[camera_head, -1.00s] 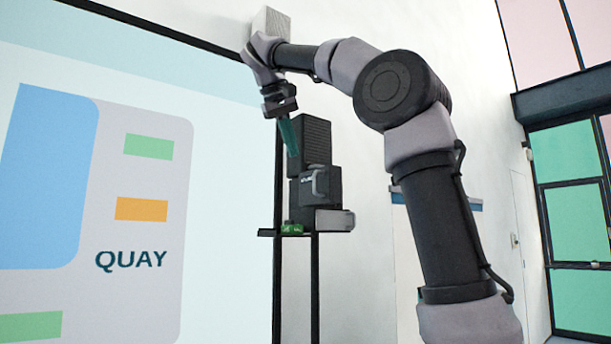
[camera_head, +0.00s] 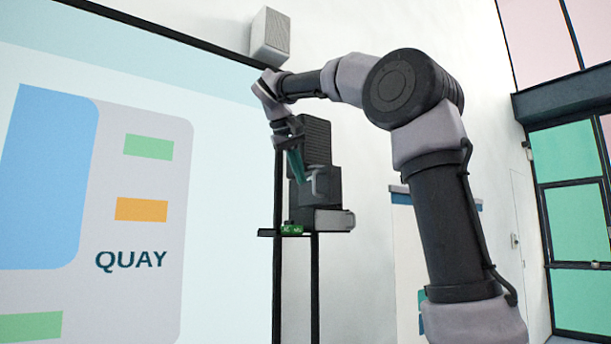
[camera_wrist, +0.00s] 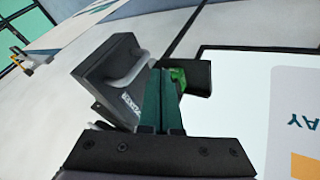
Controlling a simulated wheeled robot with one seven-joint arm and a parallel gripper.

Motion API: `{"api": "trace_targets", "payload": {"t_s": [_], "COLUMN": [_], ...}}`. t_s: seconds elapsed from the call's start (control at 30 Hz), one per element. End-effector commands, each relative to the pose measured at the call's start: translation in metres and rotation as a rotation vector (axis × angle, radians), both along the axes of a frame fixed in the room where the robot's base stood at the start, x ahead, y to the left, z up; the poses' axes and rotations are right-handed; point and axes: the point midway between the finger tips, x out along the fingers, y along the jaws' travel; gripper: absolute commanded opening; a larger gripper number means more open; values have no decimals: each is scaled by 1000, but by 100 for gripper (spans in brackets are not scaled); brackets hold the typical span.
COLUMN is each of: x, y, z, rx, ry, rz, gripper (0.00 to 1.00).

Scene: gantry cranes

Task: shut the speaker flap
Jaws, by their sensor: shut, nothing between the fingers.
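The black speaker (camera_head: 317,132) stands on a narrow shelf on a dark post, right of the big screen. Its lower front carries a dark flap (camera_head: 327,187) with a grey bar handle. In the wrist view the dark flap (camera_wrist: 105,78) shows its handle and white lettering, left of my fingers. How far the flap stands open is hard to tell. My gripper (camera_head: 300,178) is shut and empty, its teal fingers pointing down in front of the flap. In the wrist view my fingertips (camera_wrist: 162,72) are beside the handle; whether they touch it is unclear.
A small green object (camera_head: 291,230) sits on the shelf (camera_head: 268,233) below the speaker. A grey box-like piece (camera_head: 334,220) juts out at the speaker's base. A pale wall speaker (camera_head: 271,35) hangs above. The screen (camera_head: 90,180) fills the left.

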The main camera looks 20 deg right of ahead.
Motion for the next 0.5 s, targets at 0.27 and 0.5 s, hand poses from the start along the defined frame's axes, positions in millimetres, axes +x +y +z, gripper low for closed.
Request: {"api": "trace_targets", "payload": {"t_s": [0.27,0.5], "x": [2,2], "y": [-18,-18], "z": [0,0], "rx": [0,0], "ry": [1,1], "rz": [0,0], "gripper": [0,0]}}
